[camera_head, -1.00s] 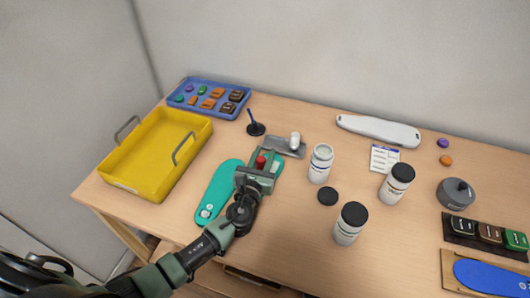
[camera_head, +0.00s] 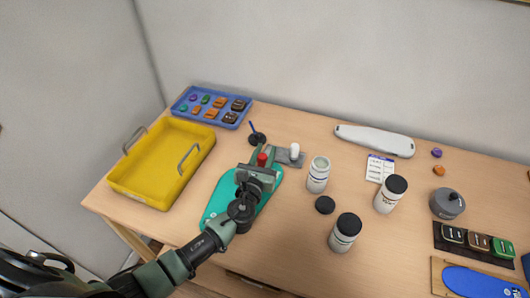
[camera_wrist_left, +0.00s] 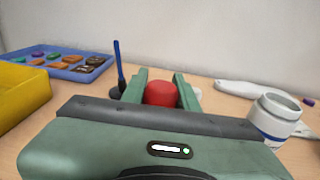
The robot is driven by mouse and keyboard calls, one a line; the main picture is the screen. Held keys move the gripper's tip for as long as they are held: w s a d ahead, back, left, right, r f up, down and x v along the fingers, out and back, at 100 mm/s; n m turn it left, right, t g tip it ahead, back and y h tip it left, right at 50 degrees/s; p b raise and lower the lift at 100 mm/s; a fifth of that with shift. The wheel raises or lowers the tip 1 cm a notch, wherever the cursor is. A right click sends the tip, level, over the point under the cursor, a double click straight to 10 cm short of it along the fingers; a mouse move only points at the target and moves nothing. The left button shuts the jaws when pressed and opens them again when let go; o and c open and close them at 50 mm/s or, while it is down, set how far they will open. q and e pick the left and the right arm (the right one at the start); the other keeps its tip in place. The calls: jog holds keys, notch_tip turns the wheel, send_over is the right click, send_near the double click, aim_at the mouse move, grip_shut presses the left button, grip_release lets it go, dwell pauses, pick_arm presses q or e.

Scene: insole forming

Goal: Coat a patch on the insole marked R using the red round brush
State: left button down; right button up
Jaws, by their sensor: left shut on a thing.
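A teal insole (camera_head: 214,203) lies flat near the table's left front, partly hidden under my left arm. A small white mark shows near its front end, but I cannot read a letter on it. My left gripper (camera_head: 263,154) is over the insole's far end, shut on the red round brush (camera_head: 262,159). In the left wrist view the brush's red rounded top (camera_wrist_left: 160,94) sits between the two green fingers. The brush's lower end is hidden, so I cannot tell whether it touches the insole. My right gripper is not in view.
A holder with a blue-handled tool (camera_head: 255,136) and a grey plate (camera_head: 284,157) stand just behind the gripper. An open white jar (camera_head: 318,174) is to its right, with a loose black lid (camera_head: 325,205). A yellow tray (camera_head: 149,190) stands left. A blue insole (camera_head: 480,283) lies far right.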

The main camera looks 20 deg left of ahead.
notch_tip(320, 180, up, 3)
jog(key=p, duration=0.3)
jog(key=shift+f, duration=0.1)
dwell(0.7)
